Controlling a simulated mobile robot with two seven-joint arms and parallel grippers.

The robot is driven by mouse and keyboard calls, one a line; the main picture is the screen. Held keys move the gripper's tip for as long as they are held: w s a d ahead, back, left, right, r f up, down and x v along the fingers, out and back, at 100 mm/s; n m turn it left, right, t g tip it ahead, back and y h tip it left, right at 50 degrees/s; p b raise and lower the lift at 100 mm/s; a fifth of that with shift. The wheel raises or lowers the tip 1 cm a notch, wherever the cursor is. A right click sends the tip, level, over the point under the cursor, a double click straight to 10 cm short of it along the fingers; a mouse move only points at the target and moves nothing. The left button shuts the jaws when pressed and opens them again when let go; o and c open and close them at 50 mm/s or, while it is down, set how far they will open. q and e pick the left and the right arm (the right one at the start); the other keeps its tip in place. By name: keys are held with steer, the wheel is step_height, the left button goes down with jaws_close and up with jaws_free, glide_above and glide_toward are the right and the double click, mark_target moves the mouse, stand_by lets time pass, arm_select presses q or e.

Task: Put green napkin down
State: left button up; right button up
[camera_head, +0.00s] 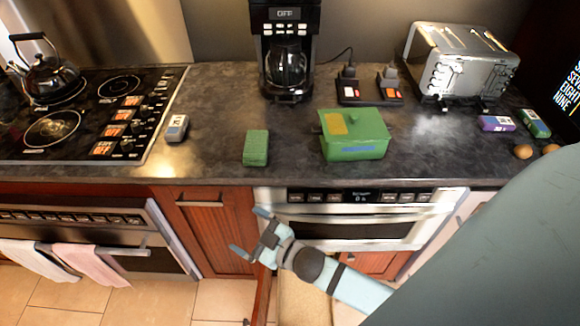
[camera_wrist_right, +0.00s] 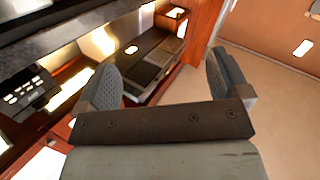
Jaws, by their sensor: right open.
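A small green textured block (camera_head: 256,148), which looks like a folded green napkin or a sponge, lies on the dark countertop (camera_head: 215,120) near its front edge. Nothing holds it. My right gripper (camera_head: 250,232) is open and empty, below the counter edge and in front of the wooden cabinet door. It is clearly apart from the green block. In the right wrist view my right gripper (camera_wrist_right: 163,68) also shows its two fingers spread with nothing between them. My left gripper is not in view.
A green box (camera_head: 355,148) stands right of the block. The coffee maker (camera_head: 288,60) and toaster (camera_head: 460,65) stand behind. The microwave drawer front (camera_head: 345,228) lies under the counter. A stove (camera_head: 75,120) with a kettle (camera_head: 45,75) is at left.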

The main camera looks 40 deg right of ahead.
steer(key=s+d+f+m+g+h, duration=0.2)
steer(key=s+f+m+g+h, duration=0.1)
steer(key=s+f, duration=0.7)
steer(key=s+m+g, duration=0.1)
steer(key=s+g, duration=0.1)
steer(key=shift+d+m+g, duration=0.3)
steer(key=shift+d, duration=0.05)
steer(key=shift+r, duration=0.1)
step_height(320, 180, up, 8)
steer(key=p, duration=0.8)
steer(key=shift+d+f+h, duration=0.2)
steer(key=shift+h, duration=0.1)
steer(key=shift+a+r, duration=0.1)
steer(key=shift+r, duration=0.1)
